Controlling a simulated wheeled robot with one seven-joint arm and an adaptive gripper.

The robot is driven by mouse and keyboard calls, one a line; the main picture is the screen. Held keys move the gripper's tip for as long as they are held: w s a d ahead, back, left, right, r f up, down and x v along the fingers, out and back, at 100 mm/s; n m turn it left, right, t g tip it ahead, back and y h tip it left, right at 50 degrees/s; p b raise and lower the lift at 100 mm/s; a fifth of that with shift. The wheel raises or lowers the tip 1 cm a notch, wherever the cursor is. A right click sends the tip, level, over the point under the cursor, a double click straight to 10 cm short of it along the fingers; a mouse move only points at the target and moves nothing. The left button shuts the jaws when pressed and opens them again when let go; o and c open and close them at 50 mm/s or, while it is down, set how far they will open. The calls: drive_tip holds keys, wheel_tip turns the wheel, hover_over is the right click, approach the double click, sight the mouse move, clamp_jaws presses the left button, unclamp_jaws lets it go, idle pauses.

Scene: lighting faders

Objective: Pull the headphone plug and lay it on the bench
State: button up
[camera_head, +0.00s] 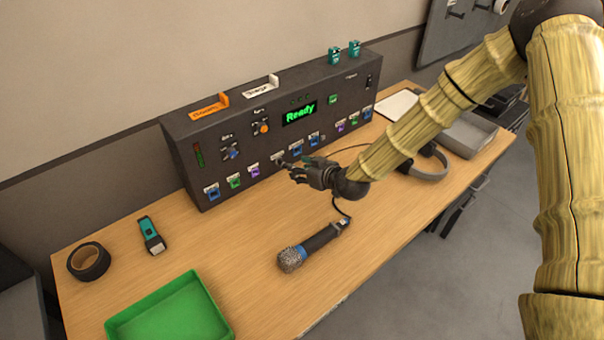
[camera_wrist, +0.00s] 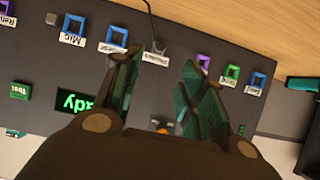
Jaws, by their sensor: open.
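The headphone plug (camera_wrist: 157,46) is dark and sits in the panel at the socket labelled for phones, with a thin dark cable rising from it in the wrist view. My gripper (camera_wrist: 162,62) is open, with its two fingers on either side of the plug in that view. I cannot tell whether they touch it. In the head view my gripper (camera_head: 287,166) is close to the front of the dark control box (camera_head: 185,160) and largely hides the plug. The wooden bench (camera_head: 225,240) is below. Dark headphones (camera_head: 430,172) lie on it to the right.
A microphone (camera_head: 308,246) with a cable lies in front of my gripper. A grey tray (camera_head: 468,134) is at right. Bare bench lies between microphone and box.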

sight(282, 163)
drive_tip(key=shift+f+b+x, duration=0.25)
drive_tip(key=shift+b+x, duration=0.5)
drive_tip(key=shift+x, duration=1)
drive_tip(key=shift+f+b+x, duration=0.2)
drive_tip(key=shift+b+x, duration=0.55)
drive_tip(key=shift+x, duration=1)
drive_tip(key=shift+b+x, duration=0.6)
drive_tip(key=shift+x, duration=0.4)
clamp_jaws()
drive_tip(key=shift+s+d+r, duration=0.1)
drive_tip(key=shift+s+d, duration=0.05)
drive_tip(key=shift+d, duration=0.1)
drive_tip(key=shift+s+d, duration=0.6)
drive_tip(key=shift+s, duration=0.2)
drive_tip(key=shift+s+d, duration=0.55)
drive_tip(key=shift+s, duration=0.3)
